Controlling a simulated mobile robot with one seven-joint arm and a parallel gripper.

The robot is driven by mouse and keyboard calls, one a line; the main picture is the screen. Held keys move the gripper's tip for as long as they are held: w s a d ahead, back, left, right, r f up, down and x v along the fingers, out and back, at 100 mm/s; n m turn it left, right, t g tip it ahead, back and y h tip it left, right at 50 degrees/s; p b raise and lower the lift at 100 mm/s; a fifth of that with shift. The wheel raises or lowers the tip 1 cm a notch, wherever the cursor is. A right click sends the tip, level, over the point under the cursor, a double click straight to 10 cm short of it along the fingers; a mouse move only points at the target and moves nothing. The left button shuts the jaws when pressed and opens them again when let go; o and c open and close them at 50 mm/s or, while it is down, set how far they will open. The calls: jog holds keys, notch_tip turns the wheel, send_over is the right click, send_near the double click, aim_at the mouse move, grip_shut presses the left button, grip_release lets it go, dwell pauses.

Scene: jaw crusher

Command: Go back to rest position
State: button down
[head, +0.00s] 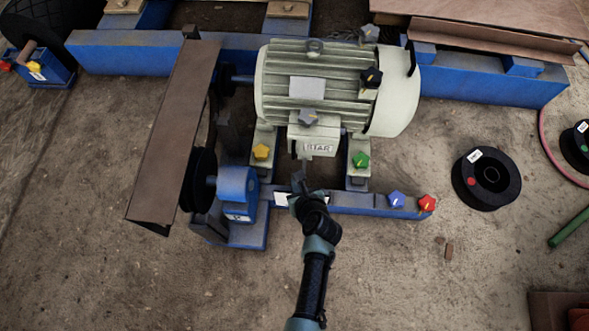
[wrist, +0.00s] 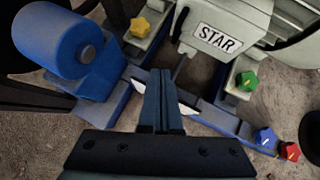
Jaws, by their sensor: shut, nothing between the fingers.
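My gripper (head: 299,184) is at the end of my arm, in front of the motor and over the blue front rail (head: 345,201). In the wrist view my gripper (wrist: 160,78) shows its two fingers together, with nothing between them. The cream motor (head: 325,85) with its STAR label stands just beyond the fingertips. The fingers hide part of a white label on the rail. I cannot tell whether the fingertips touch anything.
A yellow knob (head: 261,152) and a green knob (head: 361,159) sit on the motor feet. Blue (head: 396,199) and red (head: 427,203) knobs sit on the rail's right end. A brown belt guard (head: 176,130) stands left. A black spool (head: 486,178) lies right. The front floor is mostly clear.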

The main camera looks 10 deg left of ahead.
jog(key=shift+a+p+v, duration=0.1)
jog(key=shift+p+v, duration=0.3)
jog(key=shift+v, duration=0.45)
jog(key=shift+a+p+v, duration=0.15)
jog(key=shift+p+v, duration=0.2)
jog(key=shift+v, duration=0.45)
jog(key=shift+s, duration=0.1)
